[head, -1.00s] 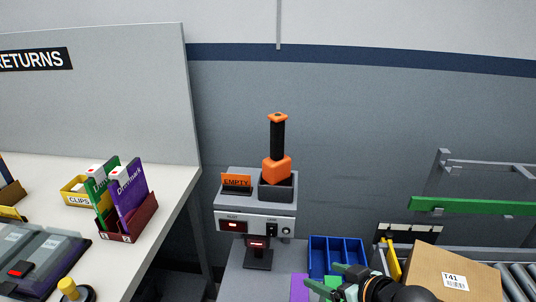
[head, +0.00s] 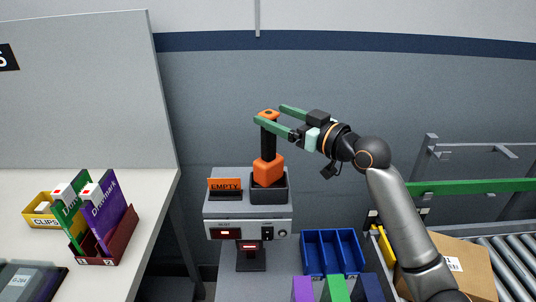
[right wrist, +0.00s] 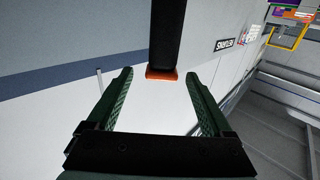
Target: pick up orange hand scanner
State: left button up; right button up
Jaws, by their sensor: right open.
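The orange hand scanner (head: 268,170) stands upright in a dark holder (head: 283,195) on top of a grey unit. It has an orange lower body, a black handle and an orange cap. My right gripper (head: 268,113) is open at the upper part of the handle, its green fingers pointing left in the head view. In the right wrist view, the black handle (right wrist: 167,35) and orange cap (right wrist: 161,73) show between and beyond the open fingertips (right wrist: 160,76). I cannot tell whether a finger touches the scanner. My left gripper is not in view.
An orange "EMPTY" sign (head: 225,185) stands left of the holder. A blue divided tray (head: 333,252) sits below right. A cardboard box (head: 470,265) and roller conveyor (head: 510,255) are at the right. The white table (head: 150,190) at left holds a maroon file holder (head: 120,240).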

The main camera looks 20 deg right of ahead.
aim_at(263, 112)
jog(key=shift+p+x, duration=0.65)
jog(key=shift+x, duration=2.25)
jog(key=shift+f, duration=0.15)
jog(key=shift+c, duration=0.2)
grip_shut()
